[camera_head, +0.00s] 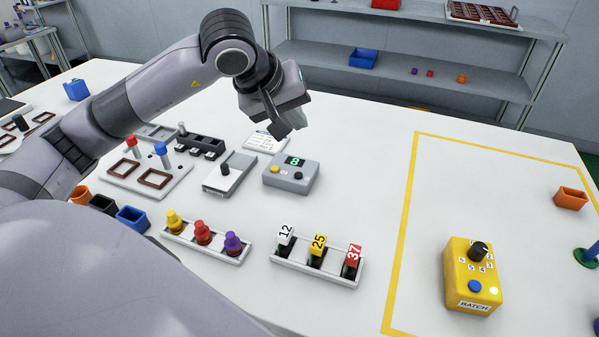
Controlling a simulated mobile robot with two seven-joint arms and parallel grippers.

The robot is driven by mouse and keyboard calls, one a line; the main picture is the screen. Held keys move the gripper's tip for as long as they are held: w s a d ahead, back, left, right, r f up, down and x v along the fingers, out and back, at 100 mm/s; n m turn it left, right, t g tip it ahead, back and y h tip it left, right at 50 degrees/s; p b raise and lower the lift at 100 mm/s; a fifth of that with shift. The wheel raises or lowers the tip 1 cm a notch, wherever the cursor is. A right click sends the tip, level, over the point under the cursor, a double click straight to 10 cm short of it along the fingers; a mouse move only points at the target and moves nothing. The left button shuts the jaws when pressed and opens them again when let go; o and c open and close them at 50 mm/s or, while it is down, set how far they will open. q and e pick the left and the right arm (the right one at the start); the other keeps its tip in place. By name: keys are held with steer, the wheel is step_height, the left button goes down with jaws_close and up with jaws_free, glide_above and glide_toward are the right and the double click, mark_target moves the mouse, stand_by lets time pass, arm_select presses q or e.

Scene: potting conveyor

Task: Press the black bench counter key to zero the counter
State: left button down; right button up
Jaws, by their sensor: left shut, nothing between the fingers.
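The bench counter (291,184) is a grey box on the white table, near the middle of the view. Its small dark display (295,161) shows a green digit that looks like an 8. A yellow key (276,169) is at the left of its top and the black key (298,176) is to the right of that. My left gripper (289,130) is shut and empty. It appears above and behind the counter, apart from it, with its fingers tilted downward. My right gripper is not in view.
A grey box with a black knob (225,169) stands left of the counter, and a white card (264,141) lies behind. Trays with coloured pegs (202,232) and numbered tags (317,245) are in front. A yellow batch box (458,279) stands right. Table between counter and yellow line is clear.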

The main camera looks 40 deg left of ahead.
arm_select(q)
steer(key=b, duration=0.6)
glide_above(296, 175)
step_height(296, 175, down, 8)
steer(key=shift+f, duration=0.25)
steer(key=shift+f+b, duration=0.15)
steer(key=shift+b, duration=0.15)
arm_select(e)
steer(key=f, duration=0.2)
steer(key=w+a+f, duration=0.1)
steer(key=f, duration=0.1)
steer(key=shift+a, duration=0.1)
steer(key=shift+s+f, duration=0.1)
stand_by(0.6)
arm_select(q)
steer(key=shift+f+b, duration=0.45)
steer(key=shift+b, duration=0.05)
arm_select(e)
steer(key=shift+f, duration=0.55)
